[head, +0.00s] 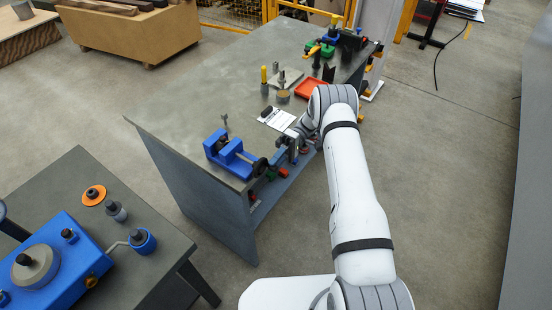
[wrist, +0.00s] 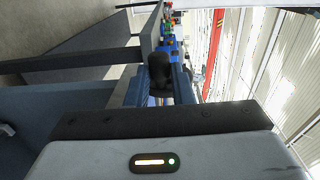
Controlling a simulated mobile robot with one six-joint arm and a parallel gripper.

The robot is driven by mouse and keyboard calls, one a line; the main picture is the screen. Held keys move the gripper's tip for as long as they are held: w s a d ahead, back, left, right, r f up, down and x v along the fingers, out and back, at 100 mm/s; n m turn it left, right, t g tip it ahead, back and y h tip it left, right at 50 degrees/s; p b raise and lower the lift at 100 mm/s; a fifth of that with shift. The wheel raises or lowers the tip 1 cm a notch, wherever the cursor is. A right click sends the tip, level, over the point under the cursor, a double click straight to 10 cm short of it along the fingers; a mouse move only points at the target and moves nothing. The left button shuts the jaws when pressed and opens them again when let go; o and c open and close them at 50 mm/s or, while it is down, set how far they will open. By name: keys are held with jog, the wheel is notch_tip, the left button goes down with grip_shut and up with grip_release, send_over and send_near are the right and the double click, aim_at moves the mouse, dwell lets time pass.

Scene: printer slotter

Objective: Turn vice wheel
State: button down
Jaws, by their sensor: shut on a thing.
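The blue vice (head: 226,153) is mounted at the near edge of the grey workbench. Its dark wheel (head: 261,166) is at the vice's right end, partly hidden by my gripper. My gripper (head: 279,160) is at the wheel from the right. In the wrist view, the two fingers of my gripper (wrist: 159,88) are closed around a black rounded part of the wheel (wrist: 160,68). The exact contact is too small to make out in the head view.
The workbench (head: 190,105) also holds a white paper (head: 277,118), a red tray (head: 310,89) and several tools towards the back right. A second table with a blue machine (head: 62,262) stands at the lower left. Open floor (head: 450,160) lies right of my arm.

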jog(key=c, duration=1.3)
grip_release()
jog(key=b, duration=0.2)
jog(key=shift+f+b, duration=0.1)
jog(key=shift+b, duration=0.2)
jog(key=shift+t+h+b, duration=0.3)
jog(key=shift+t+b, duration=0.1)
jog(key=shift+b, duration=0.25)
